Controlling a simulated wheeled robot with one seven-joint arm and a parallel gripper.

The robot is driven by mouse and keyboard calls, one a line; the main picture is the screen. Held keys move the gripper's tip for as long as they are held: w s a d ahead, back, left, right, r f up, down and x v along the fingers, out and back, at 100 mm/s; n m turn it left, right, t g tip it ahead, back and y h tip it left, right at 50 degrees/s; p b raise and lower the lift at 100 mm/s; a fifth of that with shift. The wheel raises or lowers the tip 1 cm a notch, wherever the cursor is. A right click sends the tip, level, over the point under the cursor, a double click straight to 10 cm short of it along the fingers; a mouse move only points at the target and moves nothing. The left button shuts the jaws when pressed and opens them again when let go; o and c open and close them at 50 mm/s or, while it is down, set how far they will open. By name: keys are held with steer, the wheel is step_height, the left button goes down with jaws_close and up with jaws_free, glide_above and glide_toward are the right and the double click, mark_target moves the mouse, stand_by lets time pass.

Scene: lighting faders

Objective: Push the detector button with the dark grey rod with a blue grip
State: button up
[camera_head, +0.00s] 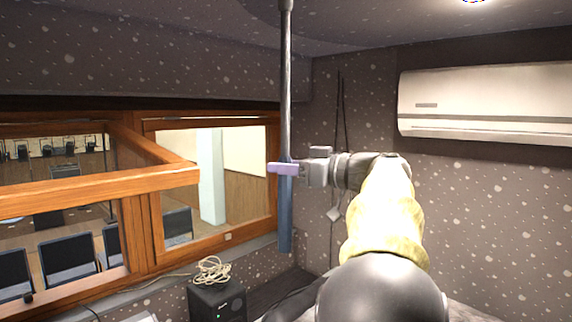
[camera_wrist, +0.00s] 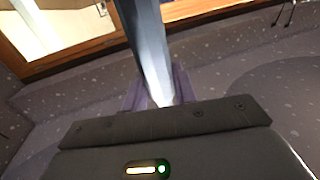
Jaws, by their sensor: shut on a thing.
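The dark grey rod with a blue grip (camera_head: 286,90) stands nearly upright in the head view. Its blue grip is the lower part, and the grey shaft runs up to the top edge. My gripper (camera_head: 285,168) is shut on the rod near the top of the blue grip. In the wrist view the rod (camera_wrist: 148,45) runs up and away from between the purple fingers. A dark round shape (camera_head: 300,5) on the ceiling, cut by the top edge, may be the detector; the rod's upper end overlaps it. I cannot tell whether they touch, and no button is discernible.
A white air conditioner (camera_head: 485,105) hangs on the right wall. An open wooden window frame (camera_head: 130,150) juts in from the left. A black box (camera_head: 217,300) with a coiled cable (camera_head: 212,270) stands below. A ceiling light (camera_head: 474,1) shows at the top right.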

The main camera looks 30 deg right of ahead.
steer(key=shift+f+b, duration=0.45)
steer(key=shift+f, duration=0.55)
